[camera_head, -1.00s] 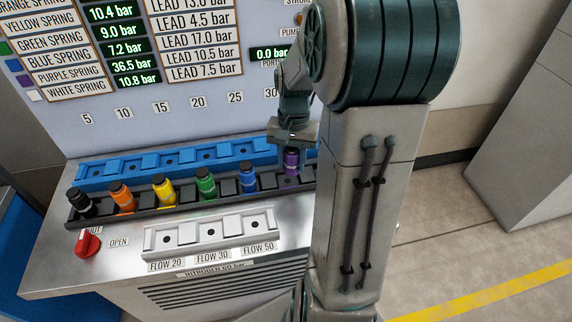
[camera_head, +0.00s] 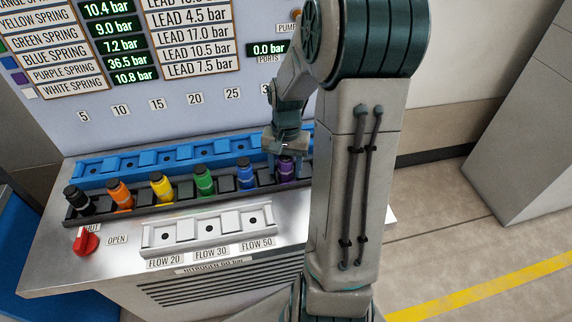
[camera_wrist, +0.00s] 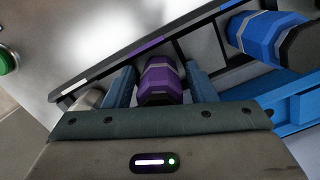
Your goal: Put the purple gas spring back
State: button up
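The purple gas spring (camera_head: 287,169) stands upright in the right-hand visible place of the dark rack (camera_head: 145,213), in line with the other springs. My gripper (camera_head: 285,158) is right above and around it, pointing down. In the wrist view the purple spring (camera_wrist: 161,82) lies between my two blue fingers (camera_wrist: 161,86), with a narrow gap showing on each side. The gripper looks open around it. The spring's lower end is hidden in the rack.
Black, orange, yellow, green and blue springs (camera_head: 246,176) stand to the left in the same rack. A blue rack (camera_head: 95,170) runs behind. An empty white three-place holder (camera_head: 205,232) and a red valve handle (camera_head: 85,241) are in front. My arm hides the right end.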

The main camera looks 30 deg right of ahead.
jog(key=shift+r, duration=0.15)
jog(key=r, duration=0.7)
jog(key=w+d+r, duration=0.1)
jog(key=r, duration=0.3)
jog(key=shift+r+p, duration=0.1)
jog(key=shift+p, duration=0.2)
jog(key=shift+r, duration=0.25)
jog(key=shift+s+a+r, duration=0.1)
jog(key=shift+a+r, duration=0.15)
jog(key=shift+a, duration=0.05)
jog(key=s+a+r+n+t, duration=0.1)
jog(key=s+a+n+t, duration=0.3)
jog(key=s+a+n, duration=0.3)
jog(key=s+a, duration=0.5)
jog(key=s, duration=0.1)
jog(key=shift+n+h, duration=0.3)
jog(key=shift+h, duration=0.1)
